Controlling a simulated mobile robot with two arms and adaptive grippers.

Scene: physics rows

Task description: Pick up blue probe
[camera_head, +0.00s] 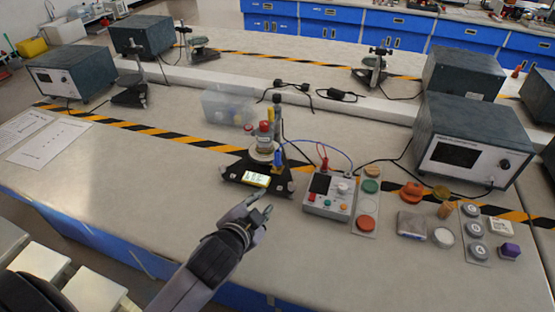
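The blue probe (278,158) stands upright at the right side of a black stand (240,178). A thin blue wire runs from near it toward the grey meter box (330,196). A red probe (323,164) with a red wire is at the back of the meter box. My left gripper (261,204) is in front of the stand, below the blue probe in the picture and apart from it. Its two fingers are spread with nothing between them. My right gripper is out of the picture.
Colored discs (365,223) and small weights lie to the right. A large instrument box (464,145) stands back right, and a clear bin (228,106) behind the stand. The table front left is clear.

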